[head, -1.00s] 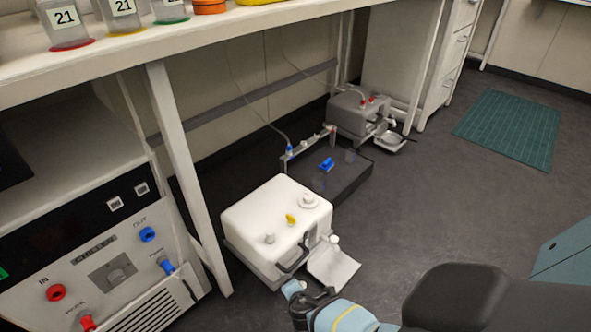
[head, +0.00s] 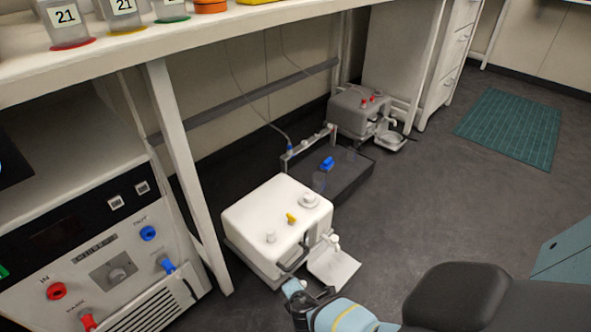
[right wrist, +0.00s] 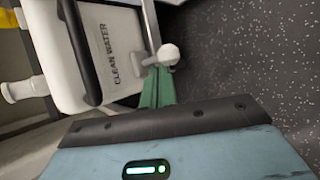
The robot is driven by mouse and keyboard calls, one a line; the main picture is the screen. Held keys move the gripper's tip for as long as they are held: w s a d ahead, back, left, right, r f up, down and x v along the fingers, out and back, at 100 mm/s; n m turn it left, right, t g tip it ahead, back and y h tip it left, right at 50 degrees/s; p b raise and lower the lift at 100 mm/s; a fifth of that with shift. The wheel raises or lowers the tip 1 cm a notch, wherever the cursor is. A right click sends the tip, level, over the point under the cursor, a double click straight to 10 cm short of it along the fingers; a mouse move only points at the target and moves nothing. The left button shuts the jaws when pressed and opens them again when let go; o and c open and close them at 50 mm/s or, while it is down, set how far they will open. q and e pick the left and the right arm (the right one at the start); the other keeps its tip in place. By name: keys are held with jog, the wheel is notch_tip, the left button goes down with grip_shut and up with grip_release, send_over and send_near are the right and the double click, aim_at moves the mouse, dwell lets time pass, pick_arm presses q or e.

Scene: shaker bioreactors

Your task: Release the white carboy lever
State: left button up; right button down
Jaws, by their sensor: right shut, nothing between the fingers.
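My left gripper is not in view.
A bench leg (head: 185,170) and a control unit (head: 105,270) are at left. Open floor and a green mat (head: 510,127) are at right.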

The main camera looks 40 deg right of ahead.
dwell(0.4)
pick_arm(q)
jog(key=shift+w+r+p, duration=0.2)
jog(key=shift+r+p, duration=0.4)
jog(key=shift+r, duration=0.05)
pick_arm(e)
jog(key=shift+r, duration=0.8)
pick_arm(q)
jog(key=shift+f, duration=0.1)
pick_arm(e)
jog(key=shift+f, duration=0.1)
